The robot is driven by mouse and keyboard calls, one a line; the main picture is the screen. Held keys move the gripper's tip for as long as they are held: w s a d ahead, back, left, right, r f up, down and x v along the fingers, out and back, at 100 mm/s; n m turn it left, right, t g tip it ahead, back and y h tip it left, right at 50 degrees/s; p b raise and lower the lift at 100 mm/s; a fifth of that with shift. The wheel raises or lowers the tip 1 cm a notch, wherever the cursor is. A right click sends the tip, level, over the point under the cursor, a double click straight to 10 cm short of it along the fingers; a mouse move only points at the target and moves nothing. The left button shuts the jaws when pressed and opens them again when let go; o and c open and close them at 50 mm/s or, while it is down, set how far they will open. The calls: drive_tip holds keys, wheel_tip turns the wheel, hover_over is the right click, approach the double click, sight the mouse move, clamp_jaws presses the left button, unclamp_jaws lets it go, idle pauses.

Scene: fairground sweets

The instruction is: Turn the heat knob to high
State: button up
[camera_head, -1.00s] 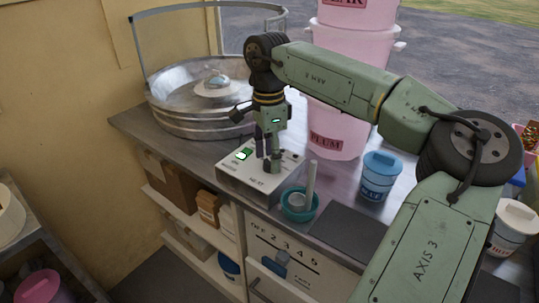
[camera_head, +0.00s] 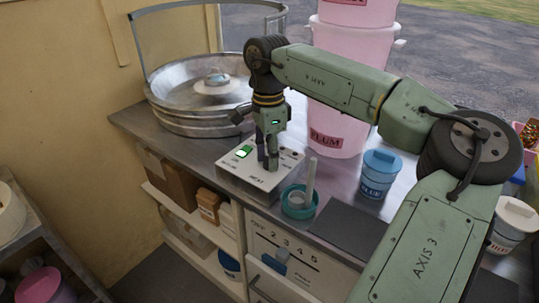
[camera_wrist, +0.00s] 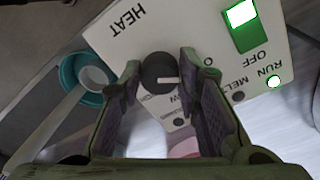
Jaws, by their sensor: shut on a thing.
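The dark round heat knob (camera_wrist: 160,72) sits on the white control panel (camera_head: 236,182), below the word HEAT, which is upside down in the wrist view. Its white pointer line points right there. Parts of labels show around the knob, with some letters hidden by my fingers. My gripper (camera_wrist: 162,74) has a finger on each side of the knob and is shut on it. In the head view my gripper (camera_head: 268,162) reaches straight down to the panel, and its fingers hide the knob.
A lit green switch (camera_wrist: 241,22) and a glowing RUN light (camera_wrist: 274,82) are on the panel. A teal bowl (camera_head: 300,203) stands close to the panel, with a blue tub (camera_head: 380,174) farther right. A metal pan (camera_head: 175,120) is behind; pink tubs (camera_head: 338,118) stand behind right.

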drive_tip(key=shift+c, duration=1)
drive_tip(key=m+b, duration=0.1)
drive_tip(key=m, duration=0.4)
drive_tip(key=shift+m, duration=0.3)
drive_tip(key=m+b, duration=0.2)
drive_tip(key=m, duration=0.4)
drive_tip(key=shift+w+d+y, duration=0.1)
drive_tip(key=shift+y, duration=0.2)
drive_tip(key=m+b, duration=0.1)
drive_tip(key=m, duration=0.5)
drive_tip(key=shift+d+m+b, duration=0.1)
drive_tip(key=shift+m+b, duration=0.2)
drive_tip(key=shift+b, duration=0.1)
drive_tip(key=m+b, duration=0.1)
drive_tip(key=m, duration=0.4)
drive_tip(key=shift+m+t, duration=0.3)
drive_tip(key=shift+o, duration=0.2)
drive_tip(key=shift+b, duration=0.3)
